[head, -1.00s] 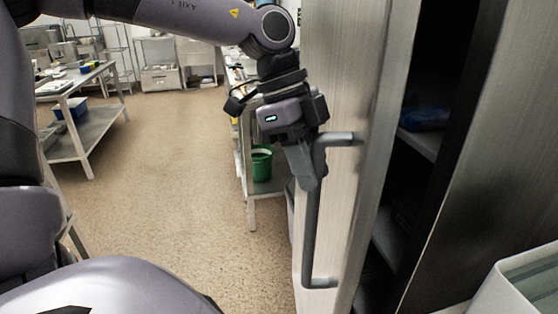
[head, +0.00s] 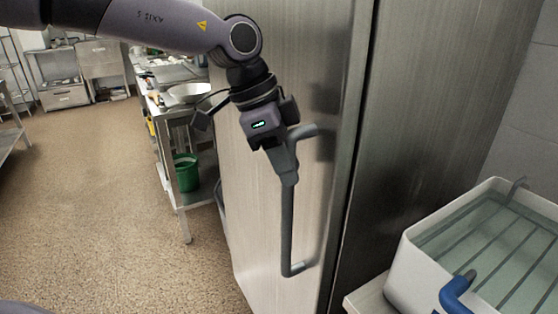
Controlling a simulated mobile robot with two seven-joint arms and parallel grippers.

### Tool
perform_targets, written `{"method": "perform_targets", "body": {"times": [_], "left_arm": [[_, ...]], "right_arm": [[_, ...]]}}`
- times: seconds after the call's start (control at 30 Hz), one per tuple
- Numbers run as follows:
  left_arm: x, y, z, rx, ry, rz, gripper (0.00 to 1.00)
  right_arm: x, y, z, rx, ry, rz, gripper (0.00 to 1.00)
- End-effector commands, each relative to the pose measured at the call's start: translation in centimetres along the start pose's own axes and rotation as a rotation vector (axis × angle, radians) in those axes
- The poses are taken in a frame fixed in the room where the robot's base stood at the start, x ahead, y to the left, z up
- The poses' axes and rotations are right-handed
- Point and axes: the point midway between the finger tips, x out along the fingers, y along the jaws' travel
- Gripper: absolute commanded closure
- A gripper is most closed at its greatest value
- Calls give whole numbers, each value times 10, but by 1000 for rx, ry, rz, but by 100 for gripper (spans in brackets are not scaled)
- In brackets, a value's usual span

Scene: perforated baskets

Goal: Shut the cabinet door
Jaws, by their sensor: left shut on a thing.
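The cabinet door (head: 255,215) is a tall brushed-metal panel in the middle of the head view. Its free edge lies close along the cabinet body (head: 420,110), with a dark narrow line between them. The cabinet inside is hidden. A grey bar handle (head: 287,225) runs upright on the door's face. My left gripper (head: 288,172) is shut on the upper part of the handle, with its fingers pointing down. My right gripper is not in view.
A white basin (head: 405,268) with a blue handle (head: 457,292) stands at the lower right, close to the cabinet. A steel table (head: 182,208) with a bowl (head: 190,92) and a green bucket (head: 186,172) stands behind the door. The floor at left is clear.

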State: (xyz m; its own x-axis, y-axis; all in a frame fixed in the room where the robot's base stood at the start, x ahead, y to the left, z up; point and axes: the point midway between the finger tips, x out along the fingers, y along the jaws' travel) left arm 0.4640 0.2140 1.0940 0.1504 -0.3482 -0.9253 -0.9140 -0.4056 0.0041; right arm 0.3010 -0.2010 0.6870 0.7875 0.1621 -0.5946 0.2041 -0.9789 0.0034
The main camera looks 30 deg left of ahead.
Motion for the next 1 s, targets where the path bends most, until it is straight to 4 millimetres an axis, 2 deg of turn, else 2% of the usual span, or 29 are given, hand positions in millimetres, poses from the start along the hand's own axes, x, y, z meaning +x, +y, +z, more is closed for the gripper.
{"method": "perform_targets", "body": {"times": [0.03,0.13,0.17,0.2,0.63,1.0], "left_arm": [[1,3,-6,7,11,3,100],[1,3,-6,8,12,1,100],[1,3,-6,8,13,1,62],[1,2,-6,7,13,0,52],[-5,0,-4,4,11,-6,52],[-59,0,-4,5,14,-6,52]], "right_arm": [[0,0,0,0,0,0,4],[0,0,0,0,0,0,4],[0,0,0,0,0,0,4],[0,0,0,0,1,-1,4],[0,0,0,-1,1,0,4],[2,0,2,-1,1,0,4]]}}
